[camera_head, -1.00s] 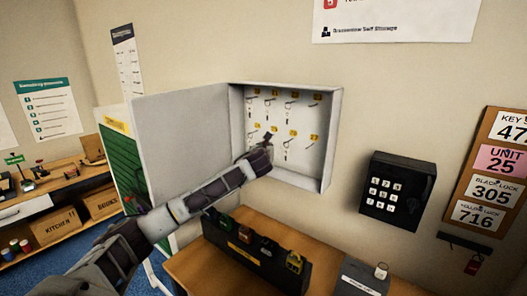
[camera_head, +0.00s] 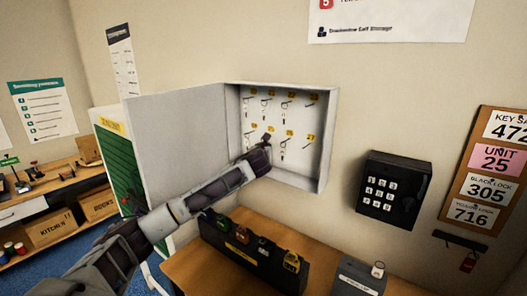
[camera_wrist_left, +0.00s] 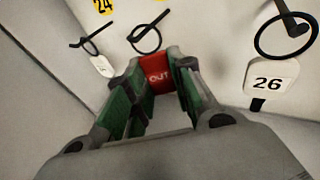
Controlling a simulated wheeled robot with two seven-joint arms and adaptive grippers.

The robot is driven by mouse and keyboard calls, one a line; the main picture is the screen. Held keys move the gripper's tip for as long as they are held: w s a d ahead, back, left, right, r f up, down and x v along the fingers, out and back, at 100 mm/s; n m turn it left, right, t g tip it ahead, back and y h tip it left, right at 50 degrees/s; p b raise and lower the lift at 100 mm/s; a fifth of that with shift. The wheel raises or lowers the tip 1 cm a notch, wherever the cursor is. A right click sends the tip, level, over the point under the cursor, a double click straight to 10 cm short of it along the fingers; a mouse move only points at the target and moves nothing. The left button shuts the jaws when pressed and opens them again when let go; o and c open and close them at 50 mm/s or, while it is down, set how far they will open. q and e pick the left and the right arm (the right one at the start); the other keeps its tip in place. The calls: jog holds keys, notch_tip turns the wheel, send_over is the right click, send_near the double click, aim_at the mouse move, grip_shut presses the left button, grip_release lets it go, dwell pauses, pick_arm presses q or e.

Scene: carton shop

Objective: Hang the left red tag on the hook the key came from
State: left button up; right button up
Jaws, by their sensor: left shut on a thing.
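My left gripper (camera_head: 265,146) is inside the open key cabinet (camera_head: 328,150), at the lower row of hooks. In the left wrist view its green-padded fingers (camera_wrist_left: 155,98) are shut on a red tag (camera_wrist_left: 158,78) lettered "OUT". A black hook and a thin dark ring (camera_wrist_left: 147,38) show just above the red tag; I cannot tell whether the ring is around the hook. To the left is hook 24 (camera_wrist_left: 86,43) with a key tag. To the right a ring with key tag 26 (camera_wrist_left: 270,82) hangs on its hook. My right gripper is out of view.
The cabinet door (camera_head: 180,140) stands open to the left. Below are a dark rack (camera_head: 245,258) of padlocks and a grey box (camera_head: 358,278) with a white-tagged item on it. Another red tag (camera_head: 468,264) hangs below the notice board. A black keypad (camera_head: 392,190) is at right.

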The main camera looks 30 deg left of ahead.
pick_arm(q)
jog(key=o, duration=0.9)
jog(key=shift+s, duration=0.15)
jog(key=v, duration=1.1)
jog(key=shift+s+d+r, duration=0.15)
jog(key=shift+s+d, duration=0.1)
dwell(0.6)
